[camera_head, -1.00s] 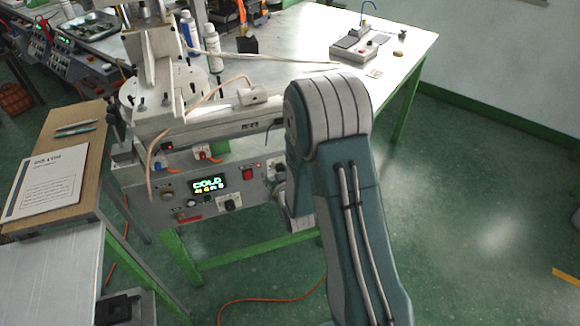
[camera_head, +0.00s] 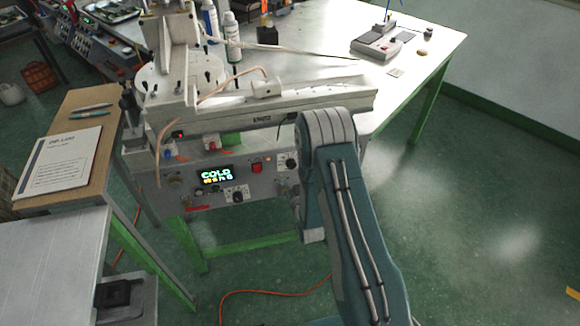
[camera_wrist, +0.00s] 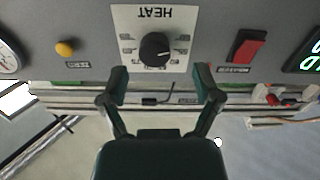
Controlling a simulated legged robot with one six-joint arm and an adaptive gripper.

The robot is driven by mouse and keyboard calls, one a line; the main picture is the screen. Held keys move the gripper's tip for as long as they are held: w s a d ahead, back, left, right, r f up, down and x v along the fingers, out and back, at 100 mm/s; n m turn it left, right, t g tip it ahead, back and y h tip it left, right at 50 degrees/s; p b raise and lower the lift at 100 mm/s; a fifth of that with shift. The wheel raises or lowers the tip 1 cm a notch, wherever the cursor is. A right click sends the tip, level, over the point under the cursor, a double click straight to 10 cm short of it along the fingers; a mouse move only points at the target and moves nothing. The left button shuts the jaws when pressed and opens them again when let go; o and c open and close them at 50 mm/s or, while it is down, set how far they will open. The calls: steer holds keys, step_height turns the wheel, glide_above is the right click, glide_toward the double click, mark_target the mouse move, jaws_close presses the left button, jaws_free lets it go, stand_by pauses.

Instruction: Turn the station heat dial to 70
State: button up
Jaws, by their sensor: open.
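The heat dial (camera_wrist: 155,48) is a round black knob on a white square plate marked HEAT, which appears upside down in the wrist view. A pale pointer line shows on the knob, but the scale numbers are too small to read. My gripper (camera_wrist: 160,82) is open, its two fingers apart just short of the panel on either side of the dial, with nothing between them. In the head view the dial (camera_head: 291,162) sits at the right of the station panel, close beside my arm. The gripper itself is hidden there. The station display (camera_head: 216,174) reads COLD.
A red switch (camera_wrist: 246,46) is beside the dial plate, and a yellow button (camera_wrist: 65,48) is on its other side. A second dial (camera_head: 238,196) sits below the display. The station's white arm overhangs the panel. A notebook (camera_head: 62,160) lies on the left stand.

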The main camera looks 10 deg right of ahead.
mark_target(292, 167)
steer(key=w, duration=0.2)
steer(key=w+d, duration=0.1)
steer(key=shift+w, duration=0.4)
steer(key=shift+w+a, duration=0.15)
steer(key=shift+w, duration=0.15)
steer(key=shift+a, duration=0.25)
steer(key=c, duration=0.3)
steer(key=shift+d, duration=0.2)
jaws_close()
